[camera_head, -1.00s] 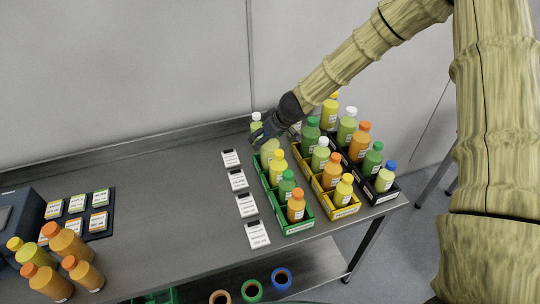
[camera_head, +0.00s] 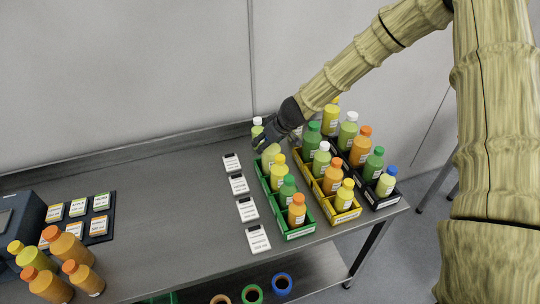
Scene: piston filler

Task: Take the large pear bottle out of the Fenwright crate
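Three crates stand side by side at the right of the table: green (camera_head: 296,232), yellow (camera_head: 346,217) and black (camera_head: 385,203). Their front labels are too small to read, so I cannot tell which is Fenwright. My gripper (camera_head: 264,143) points down-left over the back end of the green crate. A pale yellow-green bottle (camera_head: 270,157) stands right below it, its top hidden by the fingers. Another pale bottle with a white cap (camera_head: 257,130) shows just behind the gripper. Whether the fingers are open or touch a bottle is unclear. Bottle flavours and sizes cannot be read.
Several bottles fill the crates close to my gripper. A row of white label cards (camera_head: 247,209) lies left of the green crate. A dark tray of cards (camera_head: 80,217) and several orange bottles (camera_head: 70,249) stand at far left. The middle of the table is clear.

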